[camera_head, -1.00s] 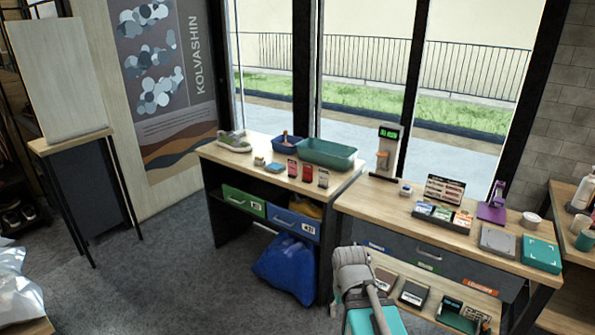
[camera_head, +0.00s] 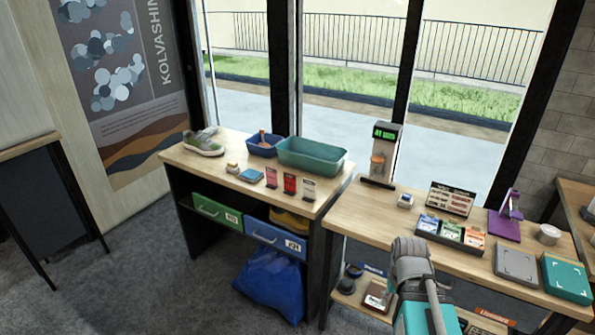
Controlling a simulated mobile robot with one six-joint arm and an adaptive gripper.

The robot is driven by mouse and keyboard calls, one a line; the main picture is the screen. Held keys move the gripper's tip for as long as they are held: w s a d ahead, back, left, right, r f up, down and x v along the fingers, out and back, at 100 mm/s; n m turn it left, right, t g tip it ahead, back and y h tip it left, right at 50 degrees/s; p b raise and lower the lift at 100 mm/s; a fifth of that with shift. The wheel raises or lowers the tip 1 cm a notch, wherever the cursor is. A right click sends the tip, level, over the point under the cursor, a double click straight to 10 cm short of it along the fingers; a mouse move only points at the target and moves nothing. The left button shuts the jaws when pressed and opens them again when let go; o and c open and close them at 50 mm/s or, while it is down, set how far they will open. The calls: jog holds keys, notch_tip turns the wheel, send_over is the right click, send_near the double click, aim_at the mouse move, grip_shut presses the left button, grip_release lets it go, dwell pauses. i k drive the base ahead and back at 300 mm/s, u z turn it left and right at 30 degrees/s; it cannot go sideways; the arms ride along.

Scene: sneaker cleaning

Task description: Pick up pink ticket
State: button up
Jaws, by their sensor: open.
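The pink ticket (camera_head: 271,177) is a small upright card near the front edge of the left wooden table (camera_head: 225,170). A grey and teal part of my arm rises at the bottom of the view, in front of the right table and well away from the tickets. My gripper's fingers do not show.
Behind the tickets are a teal tray (camera_head: 312,157) and a blue bin (camera_head: 265,145). A blue bag (camera_head: 270,278) sits under the table. Grey floor is clear in front.

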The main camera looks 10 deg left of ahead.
aim_at(271, 174)
jog(key=i, duration=1.4)
jog(key=u, duration=0.55)
